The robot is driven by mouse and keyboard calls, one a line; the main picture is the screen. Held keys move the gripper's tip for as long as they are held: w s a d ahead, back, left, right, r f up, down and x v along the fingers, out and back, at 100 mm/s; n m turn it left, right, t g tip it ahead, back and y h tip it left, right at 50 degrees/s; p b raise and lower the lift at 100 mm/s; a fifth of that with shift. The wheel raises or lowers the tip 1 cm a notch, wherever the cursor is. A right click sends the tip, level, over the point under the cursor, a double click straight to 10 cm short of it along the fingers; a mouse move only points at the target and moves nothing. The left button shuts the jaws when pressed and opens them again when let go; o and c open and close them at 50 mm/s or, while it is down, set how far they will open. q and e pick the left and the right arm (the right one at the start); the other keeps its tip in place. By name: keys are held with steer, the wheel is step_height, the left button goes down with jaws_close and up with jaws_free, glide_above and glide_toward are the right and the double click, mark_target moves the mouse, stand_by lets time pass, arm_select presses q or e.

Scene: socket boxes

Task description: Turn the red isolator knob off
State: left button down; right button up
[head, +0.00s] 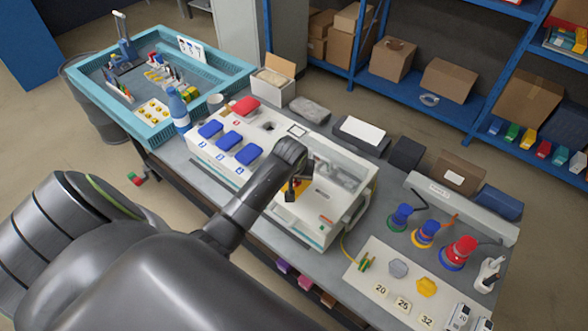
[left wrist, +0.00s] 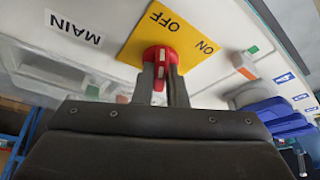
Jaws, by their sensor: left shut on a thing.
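The red isolator knob (left wrist: 161,56) sits on a yellow plate (left wrist: 140,45) marked OFF and ON, on the white socket box (head: 322,205). In the left wrist view my left gripper (left wrist: 160,84) is shut on the knob, one finger on each side. The knob's grip and white mark lie up and down in that view, roughly in line with the OFF word above it; ON is to the upper right. In the head view my left gripper (head: 291,190) is over the yellow plate (head: 306,185) and hides the knob. My right gripper is not in view.
A MAIN label (left wrist: 74,26) is beside the plate. A clear-covered section (head: 340,172) stands close right of my gripper. Blue socket lids (head: 229,140) and a red lid (head: 245,106) are to the left. Coloured plugs (head: 460,252) stand at the right of the bench.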

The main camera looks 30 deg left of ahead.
arm_select(q)
steer(key=shift+w+n+y, duration=0.1)
steer(key=shift+n+y, duration=0.3)
steer(key=shift+n, duration=0.9)
steer(key=shift+g, duration=0.3)
steer(key=c, duration=1.5)
jaws_free()
steer(key=shift+o, duration=0.2)
